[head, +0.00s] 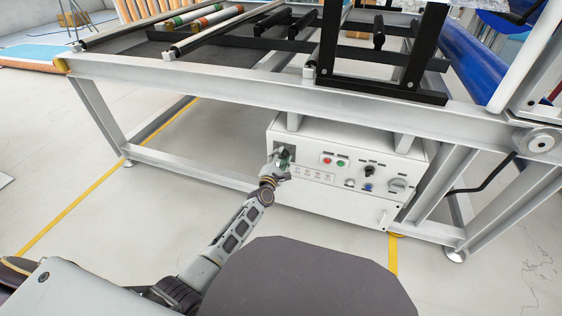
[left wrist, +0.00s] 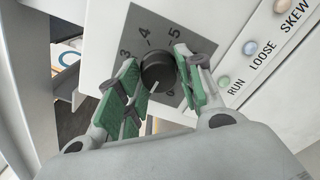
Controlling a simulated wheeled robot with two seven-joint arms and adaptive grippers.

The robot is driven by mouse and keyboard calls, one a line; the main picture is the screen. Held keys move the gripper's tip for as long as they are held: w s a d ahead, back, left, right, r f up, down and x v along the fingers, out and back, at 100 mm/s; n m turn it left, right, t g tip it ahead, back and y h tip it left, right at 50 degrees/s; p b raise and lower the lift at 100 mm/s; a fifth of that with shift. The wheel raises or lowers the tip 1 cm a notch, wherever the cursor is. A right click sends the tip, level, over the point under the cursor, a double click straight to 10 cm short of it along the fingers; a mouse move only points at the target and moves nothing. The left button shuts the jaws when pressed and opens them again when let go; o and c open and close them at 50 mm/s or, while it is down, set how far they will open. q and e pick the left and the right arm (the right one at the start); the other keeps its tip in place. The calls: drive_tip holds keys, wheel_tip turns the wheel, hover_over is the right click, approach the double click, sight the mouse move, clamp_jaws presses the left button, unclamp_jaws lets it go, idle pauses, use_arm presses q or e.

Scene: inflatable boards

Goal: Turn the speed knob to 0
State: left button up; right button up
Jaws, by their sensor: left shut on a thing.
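The speed knob (left wrist: 157,70) is a round black dial on a grey square plate (left wrist: 135,30) with printed numbers around it, of which 3, 4 and 5 are readable in the left wrist view. A light pointer line shows on the knob's lower side, near a mark partly hidden by my gripper. My left gripper (left wrist: 160,85) has its green-padded fingers on either side of the knob, shut on it. In the head view my left gripper (head: 281,158) is at the upper left of the white control box (head: 330,192) and covers the knob. My right gripper is not in view.
The box carries red (head: 327,160) and green (head: 341,163) buttons, black and blue knobs, and a grey rotary switch (head: 398,184) to the right. Lamps labelled RUN, LOOSE and SKEW sit beside the knob plate. The grey steel frame (head: 200,84) runs above the box.

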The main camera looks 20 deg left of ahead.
use_arm(q)
drive_tip(key=n+b, duration=0.1)
drive_tip(key=n, duration=0.2)
drive_tip(key=shift+f, duration=0.2)
drive_tip(key=n+b, duration=0.1)
drive_tip(key=n, duration=0.1)
drive_tip(key=shift+n, duration=0.3)
drive_tip(key=n, duration=0.3)
drive_tip(key=shift+d, duration=0.1)
drive_tip(key=shift+n, duration=0.7)
drive_tip(key=o, duration=1)
drive_tip(key=shift+r, duration=0.1)
drive_tip(key=shift+s+d, duration=0.1)
